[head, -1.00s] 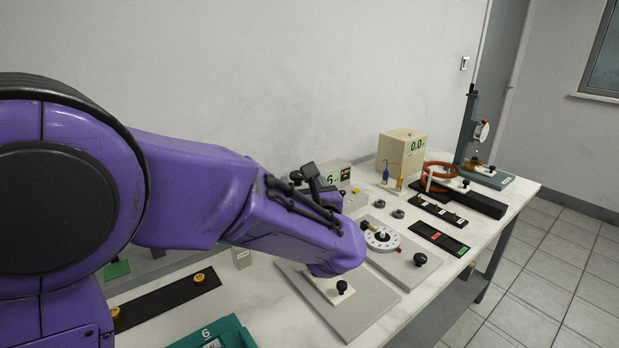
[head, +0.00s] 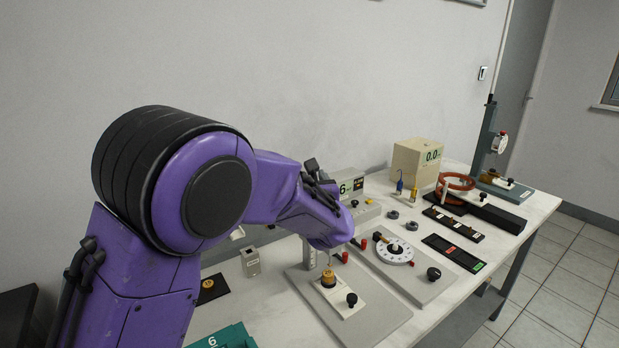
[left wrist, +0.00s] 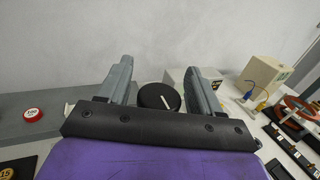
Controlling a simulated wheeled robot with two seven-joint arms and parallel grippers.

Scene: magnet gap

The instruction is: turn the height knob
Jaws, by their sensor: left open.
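A round black knob (left wrist: 158,97) with a white pointer line shows in the left wrist view, between the two grey fingers of my left gripper (left wrist: 158,75). The fingers are apart and the gripper is open; I cannot tell whether they touch the knob. In the head view my purple left arm hides the fingers and this knob. A smaller black knob (head: 351,299) sits on a white block on a grey base plate (head: 375,325), below the arm's end. My right gripper is not in view.
A brass-coloured piece (head: 328,279) stands on the white block. To its right are a white dial (head: 395,248) and another black knob (head: 433,273). A beige meter box (head: 416,163), a red coil (head: 455,184) and a tall stand (head: 487,135) are farther back. A wall closes the back.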

